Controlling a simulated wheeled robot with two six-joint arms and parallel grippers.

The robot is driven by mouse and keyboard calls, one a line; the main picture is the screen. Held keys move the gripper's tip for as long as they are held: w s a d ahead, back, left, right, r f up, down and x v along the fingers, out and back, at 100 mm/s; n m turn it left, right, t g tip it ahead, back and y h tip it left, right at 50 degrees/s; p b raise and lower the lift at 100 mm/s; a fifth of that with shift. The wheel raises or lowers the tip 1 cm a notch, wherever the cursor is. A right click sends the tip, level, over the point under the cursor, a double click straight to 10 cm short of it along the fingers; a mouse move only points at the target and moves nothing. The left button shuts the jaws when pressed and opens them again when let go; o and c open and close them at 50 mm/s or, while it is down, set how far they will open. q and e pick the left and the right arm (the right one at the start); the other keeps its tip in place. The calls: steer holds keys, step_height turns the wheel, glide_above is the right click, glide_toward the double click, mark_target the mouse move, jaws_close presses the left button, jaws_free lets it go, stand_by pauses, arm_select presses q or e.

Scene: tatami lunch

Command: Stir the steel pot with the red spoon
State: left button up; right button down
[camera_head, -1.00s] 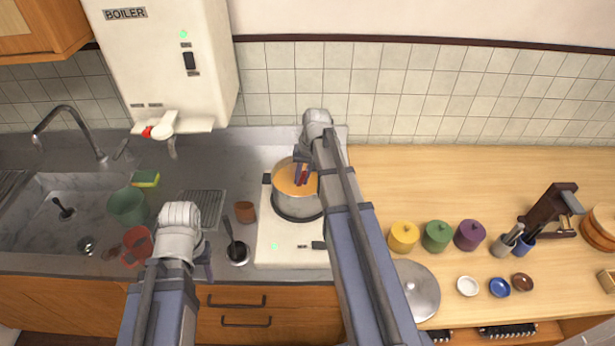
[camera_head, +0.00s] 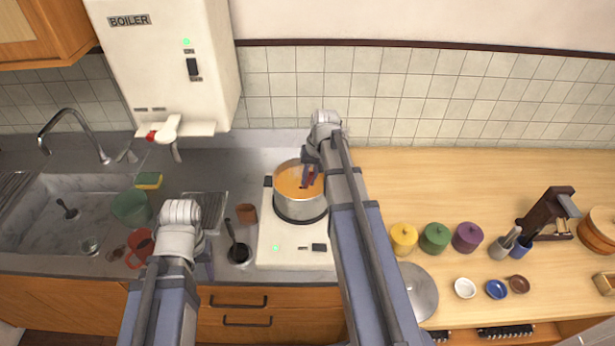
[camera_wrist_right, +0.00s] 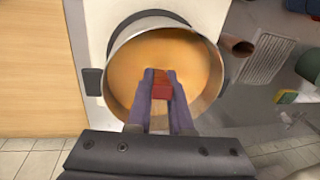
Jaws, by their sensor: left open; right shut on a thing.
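The steel pot (camera_head: 299,207) stands on the white stove and holds orange soup; it also shows in the right wrist view (camera_wrist_right: 206,102). My right gripper (camera_head: 311,178) is over the pot, shut on the red spoon (camera_wrist_right: 162,85). In the right wrist view, the red handle sits between the two fingertips (camera_wrist_right: 161,78), above the soup. The spoon's lower end is hidden, so I cannot tell how deep it reaches. My left gripper (camera_head: 205,262) is open and empty, low at the counter's front, left of the stove, partly hidden by its own wrist.
A black ladle (camera_head: 232,236) on a rest and a brown cup (camera_head: 246,213) stand left of the stove (camera_head: 290,255). A red mug (camera_head: 139,247) is near my left arm. A lid (camera_head: 420,290) and coloured jars (camera_head: 434,238) are on the wooden counter to the right.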

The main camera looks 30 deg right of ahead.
steer(key=s+r+p, duration=0.4)
steer(key=r+p, duration=0.4)
steer(key=r, duration=0.1)
steer(key=shift+d+p, duration=0.15)
steer(key=shift+p, duration=0.2)
steer(key=shift+r, duration=0.2)
stand_by(0.9)
step_height(320, 180, up, 5)
steer(key=p, duration=0.5)
steer(key=shift+f, duration=0.1)
